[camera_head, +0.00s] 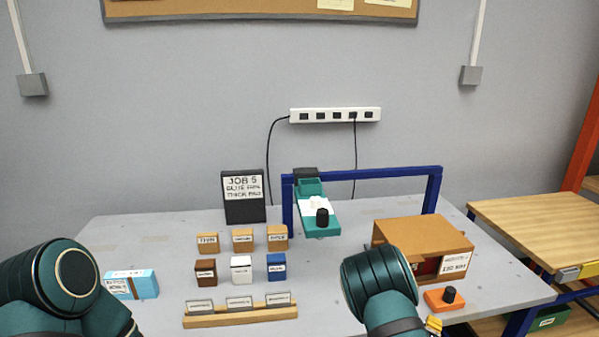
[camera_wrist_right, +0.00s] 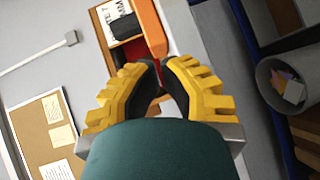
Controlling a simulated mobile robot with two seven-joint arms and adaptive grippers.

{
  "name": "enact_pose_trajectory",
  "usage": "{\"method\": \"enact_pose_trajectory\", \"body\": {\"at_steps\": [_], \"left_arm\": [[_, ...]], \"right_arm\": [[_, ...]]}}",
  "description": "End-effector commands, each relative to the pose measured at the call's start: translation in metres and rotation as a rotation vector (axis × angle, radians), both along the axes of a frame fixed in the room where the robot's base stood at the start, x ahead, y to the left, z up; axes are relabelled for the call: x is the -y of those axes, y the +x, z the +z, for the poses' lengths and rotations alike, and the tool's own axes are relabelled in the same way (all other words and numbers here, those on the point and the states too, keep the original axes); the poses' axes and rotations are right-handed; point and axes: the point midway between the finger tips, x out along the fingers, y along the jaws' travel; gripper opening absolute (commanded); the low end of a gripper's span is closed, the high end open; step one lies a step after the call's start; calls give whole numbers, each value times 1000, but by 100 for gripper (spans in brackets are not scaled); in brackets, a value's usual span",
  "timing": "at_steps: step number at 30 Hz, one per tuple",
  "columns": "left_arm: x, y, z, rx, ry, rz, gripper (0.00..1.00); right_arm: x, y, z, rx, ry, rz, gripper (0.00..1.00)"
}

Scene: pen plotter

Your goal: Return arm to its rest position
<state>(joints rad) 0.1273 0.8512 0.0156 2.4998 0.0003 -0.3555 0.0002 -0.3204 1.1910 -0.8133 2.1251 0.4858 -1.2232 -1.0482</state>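My right arm (camera_head: 380,285) comes up at the front right of the table in the head view, in front of the brown box. Only a small yellow part of my right gripper (camera_head: 433,325) shows there, low beside the arm. In the right wrist view its yellow fingers with black pads (camera_wrist_right: 160,75) are close together, and I see nothing held between them. My left arm (camera_head: 60,285) shows at the lower left, bent near the table's left front. My left gripper is out of view.
A blue frame (camera_head: 390,174) with a teal carriage (camera_head: 316,212) stands mid-table. A brown labelled box (camera_head: 415,233) and an orange block with a black knob (camera_head: 440,303) are by my right arm. Several small blocks, a wooden rack (camera_head: 240,318) and a light-blue box (camera_head: 140,283) lie left.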

Motion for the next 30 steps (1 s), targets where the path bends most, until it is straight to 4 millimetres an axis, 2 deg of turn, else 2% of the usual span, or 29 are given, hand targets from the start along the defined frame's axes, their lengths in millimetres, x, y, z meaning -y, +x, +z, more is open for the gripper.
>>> {"method": "enact_pose_trajectory", "body": {"at_steps": [2, 3, 5, 6, 8, 10, 12, 15, 18, 23, 30], "left_arm": [[0, 0, 0, 0, 0, 0, 89], [0, 0, 0, 0, 0, 0, 89], [0, 0, 0, 0, 0, 0, 89], [0, 0, 0, 0, 0, 0, 89], [0, 0, 0, 0, 0, 0, 89], [0, 0, 0, 0, 0, 0, 89], [0, 0, 0, 0, 0, 0, 89], [0, 0, 0, 0, 0, 0, 89], [0, 0, 0, 0, 0, 0, 89], [0, 0, 0, 0, 0, 0, 89], [0, 0, 0, 0, 0, 0, 89]], "right_arm": [[-14, -23, -38, -60, 213, -45, 0], [-26, -35, -58, -91, 340, -74, 0], [-51, -57, -85, -145, 539, -122, 0], [-70, -71, -100, -182, 667, -157, 0], [-101, -92, -116, -241, 852, -214, 0], [-140, -118, -126, -315, 1058, -285, 0], [-179, -142, -128, -393, 1236, -354, 0], [-225, -172, -118, -501, 1428, -444, 0], [-257, -194, -106, -592, 1547, -512, 0], [-279, -213, -93, -670, 1622, -567, 0], [-280, -214, -92, -673, 1625, -569, 0]]}}
